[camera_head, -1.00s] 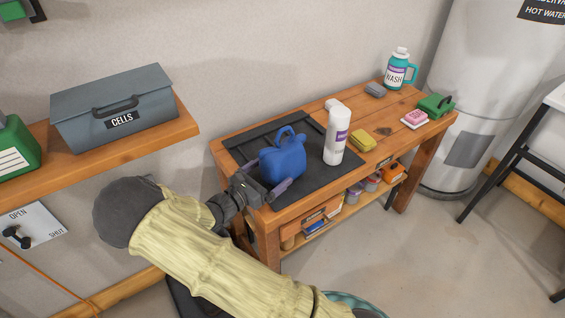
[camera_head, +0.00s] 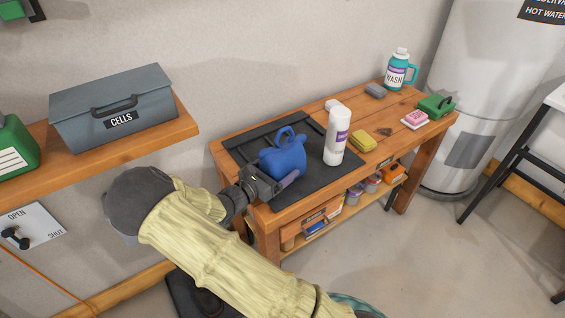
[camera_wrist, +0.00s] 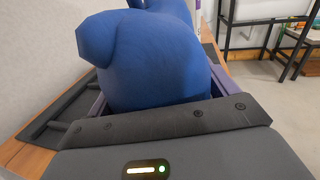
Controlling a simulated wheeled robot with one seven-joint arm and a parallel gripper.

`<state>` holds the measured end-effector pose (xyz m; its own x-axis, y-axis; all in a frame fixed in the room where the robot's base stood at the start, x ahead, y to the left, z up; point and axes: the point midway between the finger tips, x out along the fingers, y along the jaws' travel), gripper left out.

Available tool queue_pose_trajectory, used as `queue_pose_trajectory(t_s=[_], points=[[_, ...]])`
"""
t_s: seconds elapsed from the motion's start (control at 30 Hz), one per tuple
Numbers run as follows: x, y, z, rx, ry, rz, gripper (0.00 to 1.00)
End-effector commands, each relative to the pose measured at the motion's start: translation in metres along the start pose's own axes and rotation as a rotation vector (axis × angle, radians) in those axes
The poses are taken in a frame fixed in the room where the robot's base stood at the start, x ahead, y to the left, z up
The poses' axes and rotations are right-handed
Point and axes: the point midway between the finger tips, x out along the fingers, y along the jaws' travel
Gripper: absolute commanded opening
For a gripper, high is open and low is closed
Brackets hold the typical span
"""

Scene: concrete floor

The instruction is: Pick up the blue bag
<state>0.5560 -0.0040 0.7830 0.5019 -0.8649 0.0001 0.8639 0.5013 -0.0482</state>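The blue bag (camera_head: 284,156) with a loop handle on top stands on the dark mat (camera_head: 325,172) on the wooden bench. It looks squeezed, with a bulge at its upper left. My gripper (camera_head: 274,172) reaches it from the lower left, with a purple-padded finger along its near side. In the wrist view the bag (camera_wrist: 155,60) fills the space between the two fingers, which press against its left and right sides. The bag's base and the far fingertip are hidden in the head view. No gap shows under the bag.
A white spray can (camera_head: 336,138) stands close right of the bag. A yellow sponge (camera_head: 362,141), pink soap (camera_head: 415,118), green case (camera_head: 436,105) and wash jug (camera_head: 399,70) are further right. A grey cells box (camera_head: 115,105) sits on the left shelf (camera_head: 178,125). A lower shelf holds several tins.

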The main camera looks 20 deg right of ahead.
Motion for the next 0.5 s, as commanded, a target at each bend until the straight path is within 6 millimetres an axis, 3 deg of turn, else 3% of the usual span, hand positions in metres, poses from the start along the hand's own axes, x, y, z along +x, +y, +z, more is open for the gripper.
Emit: queue_pose_trajectory(t_s=[0.3, 0.5], points=[[0.0, 0.0, 0.003, 0.001, -0.001, 0.0, 0.56], [0.0, -0.001, 0.026, 0.003, -0.001, -0.001, 0.56]])
